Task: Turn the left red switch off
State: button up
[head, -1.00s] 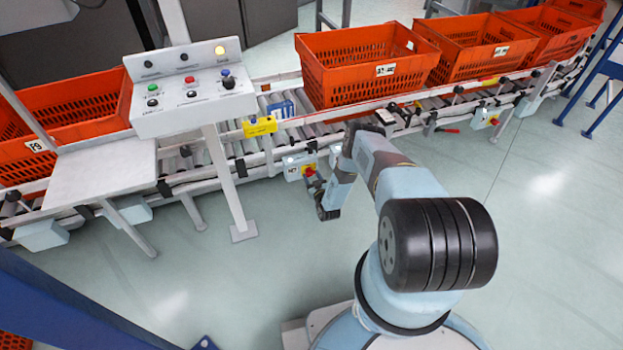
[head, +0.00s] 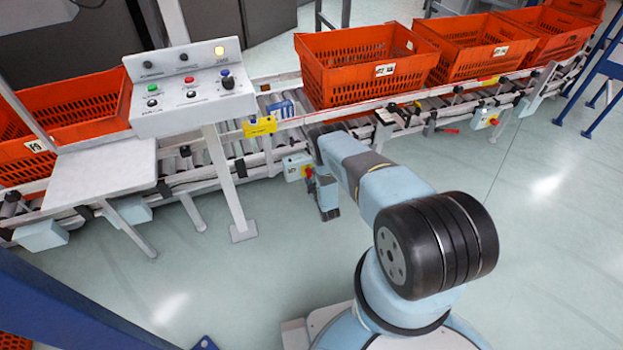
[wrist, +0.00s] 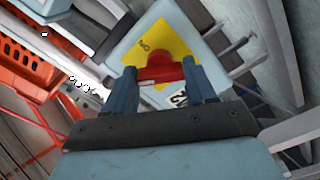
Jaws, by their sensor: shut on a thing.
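The left red switch (head: 308,173) sits on a yellow plate on a pale blue box (head: 295,165), mounted on the near side of the conveyor. In the wrist view the red switch (wrist: 160,66) stands out from the yellow plate (wrist: 165,40), with a "0" mark visible above it. My gripper (wrist: 160,80) has one blue finger on each side of the red knob and is shut on it. In the head view my gripper (head: 314,178) is at the box, its fingertips partly hidden by my own arm.
A second red switch (head: 493,122) is on another box farther right. Orange totes (head: 350,85) stand on the conveyor. A control panel (head: 190,108) on a post (head: 230,180) stands to the left. The floor in front is clear.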

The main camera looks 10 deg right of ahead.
jog(key=n, duration=0.4)
jog(key=shift+s+a+f, duration=0.1)
jog(key=shift+a, duration=0.15)
jog(key=shift+n, duration=1.3)
jog(key=shift+f, duration=0.1)
jog(key=o, duration=1)
jog(key=shift+d, duration=0.15)
jog(key=shift+o, duration=0.2)
jog(key=s+d, duration=0.1)
jog(key=s, duration=1.2)
jog(key=shift+s+d, duration=0.2)
jog(key=shift+s, duration=0.15)
